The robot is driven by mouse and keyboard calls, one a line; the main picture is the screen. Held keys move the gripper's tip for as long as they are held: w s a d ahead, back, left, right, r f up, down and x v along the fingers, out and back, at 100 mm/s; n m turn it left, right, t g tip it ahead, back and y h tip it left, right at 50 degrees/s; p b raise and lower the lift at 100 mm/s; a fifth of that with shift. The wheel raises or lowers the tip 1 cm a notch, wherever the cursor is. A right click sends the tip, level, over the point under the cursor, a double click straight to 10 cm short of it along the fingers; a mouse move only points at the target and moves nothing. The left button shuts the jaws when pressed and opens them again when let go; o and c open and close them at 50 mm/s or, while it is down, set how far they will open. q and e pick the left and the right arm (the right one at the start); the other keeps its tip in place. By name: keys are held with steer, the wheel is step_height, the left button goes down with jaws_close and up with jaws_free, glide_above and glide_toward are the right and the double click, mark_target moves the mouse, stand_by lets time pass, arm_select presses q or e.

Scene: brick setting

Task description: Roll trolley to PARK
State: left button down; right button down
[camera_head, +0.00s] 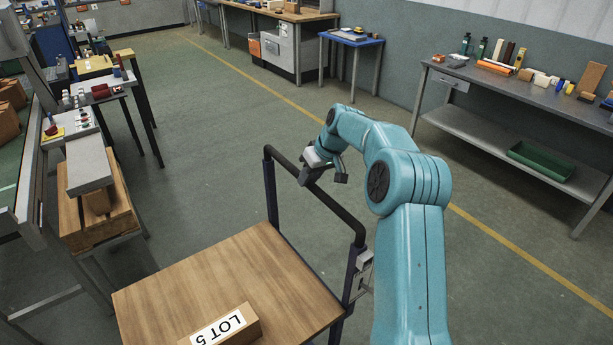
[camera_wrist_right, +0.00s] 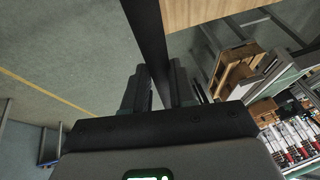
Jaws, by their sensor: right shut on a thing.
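The trolley has a wooden deck (camera_head: 215,285) and a dark push handle (camera_head: 345,214) at its far right end. A box labelled "LOT 5" (camera_head: 228,328) lies on the deck near the front edge. My right gripper (camera_head: 312,177) is at the top bar of the handle, shut on it. In the right wrist view the dark bar (camera_wrist_right: 148,40) runs between the two fingers (camera_wrist_right: 165,90), with the deck's edge (camera_wrist_right: 205,10) beside it. No PARK marking shows in these views. My left gripper is not in view.
A yellow floor line (camera_head: 500,238) runs diagonally right of the trolley. A workbench (camera_head: 480,85) with a lower shelf and green tray (camera_head: 541,160) stands at right. A conveyor and small tables (camera_head: 118,83) stand at left. Grey floor beyond the trolley is open.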

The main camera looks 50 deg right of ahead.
steer(key=shift+d+r, duration=0.15)
steer(key=shift+d, duration=0.1)
steer(key=c, duration=1)
jaws_free()
steer(key=shift+c, duration=0.2)
steer(key=shift+o, duration=0.6)
steer(key=shift+d, duration=0.15)
steer(key=shift+s+r, duration=0.15)
steer(key=shift+r, duration=0.1)
steer(key=a+v, duration=0.1)
steer(key=v, duration=1.4)
steer(key=shift+d+r, duration=0.2)
steer(key=shift+d, duration=0.25)
steer(key=shift+s, duration=0.15)
